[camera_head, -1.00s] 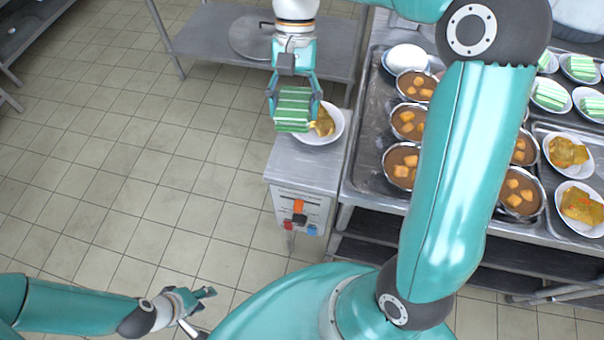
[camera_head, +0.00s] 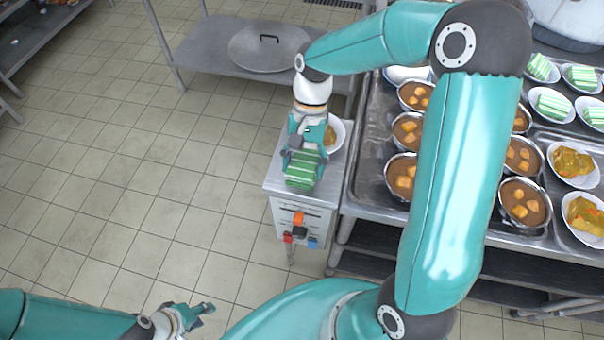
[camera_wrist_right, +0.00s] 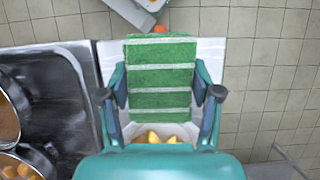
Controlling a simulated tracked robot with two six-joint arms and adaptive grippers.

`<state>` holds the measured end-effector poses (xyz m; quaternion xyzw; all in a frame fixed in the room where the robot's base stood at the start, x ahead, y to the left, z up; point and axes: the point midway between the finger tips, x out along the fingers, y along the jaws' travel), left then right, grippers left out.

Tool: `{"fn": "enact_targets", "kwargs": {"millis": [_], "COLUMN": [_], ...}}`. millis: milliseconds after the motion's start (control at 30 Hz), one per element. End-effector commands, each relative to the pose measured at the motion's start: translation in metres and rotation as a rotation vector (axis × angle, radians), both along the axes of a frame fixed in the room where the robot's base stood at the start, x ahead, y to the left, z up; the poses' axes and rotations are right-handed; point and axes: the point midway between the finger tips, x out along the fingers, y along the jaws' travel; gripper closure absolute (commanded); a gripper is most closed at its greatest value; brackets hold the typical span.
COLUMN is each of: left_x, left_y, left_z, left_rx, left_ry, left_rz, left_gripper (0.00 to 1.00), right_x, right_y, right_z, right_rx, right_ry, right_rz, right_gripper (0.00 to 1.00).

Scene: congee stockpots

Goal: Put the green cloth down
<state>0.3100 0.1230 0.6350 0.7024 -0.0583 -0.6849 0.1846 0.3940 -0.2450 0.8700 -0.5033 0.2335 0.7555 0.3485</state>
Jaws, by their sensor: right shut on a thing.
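The green cloth (camera_head: 301,170) has pale stripes and is folded into a block. My right gripper (camera_head: 304,158) is shut on it, over the front part of a small metal side counter (camera_head: 277,176). In the right wrist view the cloth (camera_wrist_right: 161,75) sits between the two fingers of my right gripper (camera_wrist_right: 161,92). I cannot tell whether the cloth touches the counter top. My left gripper (camera_head: 203,311) is low at the bottom left, over the floor, away from the cloth; its finger state is unclear.
A white bowl with yellow food (camera_head: 338,134) stands on the side counter behind the cloth, partly hidden by my gripper. A tray of brown soup bowls (camera_head: 403,176) lies to the right. A control panel (camera_head: 300,222) is on the counter's front.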

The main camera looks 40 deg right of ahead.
Motion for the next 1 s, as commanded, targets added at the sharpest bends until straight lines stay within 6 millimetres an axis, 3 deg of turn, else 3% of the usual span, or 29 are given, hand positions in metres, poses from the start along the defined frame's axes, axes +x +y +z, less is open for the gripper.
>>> {"fn": "enact_targets", "kwargs": {"millis": [333,800,833,933,1000], "left_x": [0.0,0.0,0.0,0.0,0.0], "left_y": [0.0,0.0,0.0,0.0,0.0], "left_z": [0.0,-0.005,-0.003,-0.003,-0.003], "left_rx": [0.0,0.0,0.0,0.0,0.0], "left_ry": [0.0,0.0,0.0,0.0,0.0], "left_rz": [0.0,0.0,0.0,0.0,0.0], "left_gripper": [0.6,0.6,0.6,0.6,0.6], "right_x": [0.0,0.0,0.0,0.0,0.0], "right_y": [0.0,0.0,0.001,0.001,0.001], "right_z": [-0.04,-0.049,-0.048,-0.048,-0.048], "right_rx": [0.001,0.001,0.001,0.001,0.001], "right_ry": [0.002,-0.001,-0.001,-0.001,-0.001], "right_rz": [0.001,0.002,0.002,0.002,0.002], "right_gripper": [0.69,0.69,0.31,0.15,0.11]}}
